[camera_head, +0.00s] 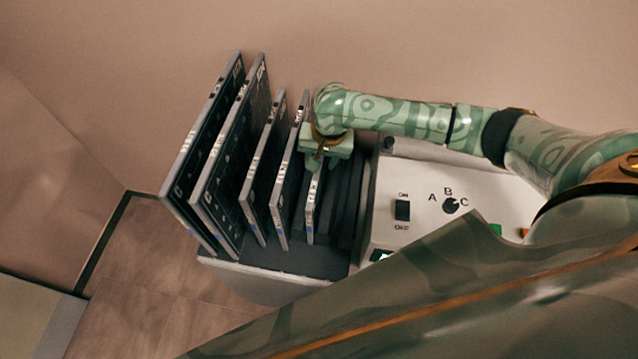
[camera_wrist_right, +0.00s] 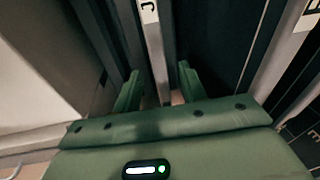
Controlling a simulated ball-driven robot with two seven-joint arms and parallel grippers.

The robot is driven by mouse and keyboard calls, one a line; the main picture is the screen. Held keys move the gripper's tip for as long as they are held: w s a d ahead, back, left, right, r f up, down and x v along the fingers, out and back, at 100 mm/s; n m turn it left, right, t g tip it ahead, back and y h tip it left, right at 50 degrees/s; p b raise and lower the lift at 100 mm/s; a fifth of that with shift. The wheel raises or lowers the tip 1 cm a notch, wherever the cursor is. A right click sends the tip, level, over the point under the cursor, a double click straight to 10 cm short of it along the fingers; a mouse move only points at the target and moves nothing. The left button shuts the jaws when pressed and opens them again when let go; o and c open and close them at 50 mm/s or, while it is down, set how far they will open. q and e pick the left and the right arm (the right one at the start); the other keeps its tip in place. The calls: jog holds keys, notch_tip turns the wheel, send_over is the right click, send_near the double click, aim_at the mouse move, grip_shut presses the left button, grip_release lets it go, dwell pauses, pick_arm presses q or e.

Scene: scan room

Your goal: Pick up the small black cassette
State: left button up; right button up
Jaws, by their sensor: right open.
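The small black cassette (camera_head: 312,212) stands upright in the rack, the rightmost of a row of cassettes, with a light grey edge and a white label. My right gripper (camera_head: 318,164) is over its upper part and hides its top end. In the right wrist view, the open fingers (camera_wrist_right: 158,88) stand on either side of a pale cassette edge (camera_wrist_right: 155,50), with gaps visible. I cannot tell whether either finger touches it. My left gripper is not in view.
Two large cassettes (camera_head: 229,150) and two medium ones (camera_head: 262,170) stand close together on the left. Empty dark slots (camera_head: 345,205) lie to the right. A white control panel (camera_head: 420,205) with a switch and a dial adjoins the rack. A wall is behind.

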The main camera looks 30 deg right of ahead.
jog(key=shift+r, duration=0.1)
grip_shut()
jog(key=shift+s, duration=0.1)
jog(key=shift+a, duration=0.1)
dwell(1.1)
